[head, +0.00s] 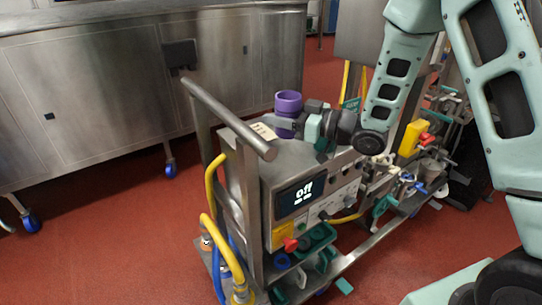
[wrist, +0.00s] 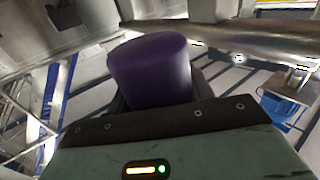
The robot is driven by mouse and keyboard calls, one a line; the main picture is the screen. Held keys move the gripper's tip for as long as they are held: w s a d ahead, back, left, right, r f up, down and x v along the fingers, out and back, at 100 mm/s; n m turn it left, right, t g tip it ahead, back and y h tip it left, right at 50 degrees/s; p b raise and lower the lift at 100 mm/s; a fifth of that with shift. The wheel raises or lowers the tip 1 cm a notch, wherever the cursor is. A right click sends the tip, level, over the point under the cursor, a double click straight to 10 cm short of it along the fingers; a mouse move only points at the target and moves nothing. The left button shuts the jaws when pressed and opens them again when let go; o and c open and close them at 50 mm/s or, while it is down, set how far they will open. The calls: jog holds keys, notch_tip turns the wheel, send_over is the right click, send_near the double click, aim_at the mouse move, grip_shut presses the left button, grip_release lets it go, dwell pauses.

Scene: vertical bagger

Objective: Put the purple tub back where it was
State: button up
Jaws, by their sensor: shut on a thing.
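The purple tub (head: 288,103) is a short purple cylinder. In the head view it is over the top of the steel cart (head: 255,165), close behind the push bar. My gripper (head: 301,127) reaches in from the right and is shut on the tub. In the wrist view the purple tub (wrist: 152,72) sits between the dark jaws of my gripper (wrist: 152,100). I cannot tell whether the tub's base touches the cart top, as the gripper partly hides it.
The cart's push bar (head: 229,119) rises at its left front. Yellow hoses (head: 214,190) hang on the left. A long steel machine (head: 90,90) stands behind. Red floor at lower left is clear.

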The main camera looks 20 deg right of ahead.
jog(key=shift+f+p, duration=1.55)
jog(key=shift+f, duration=3.3)
jog(key=o, duration=1.1)
jog(key=b+v, duration=0.5)
jog(key=v, duration=0.7)
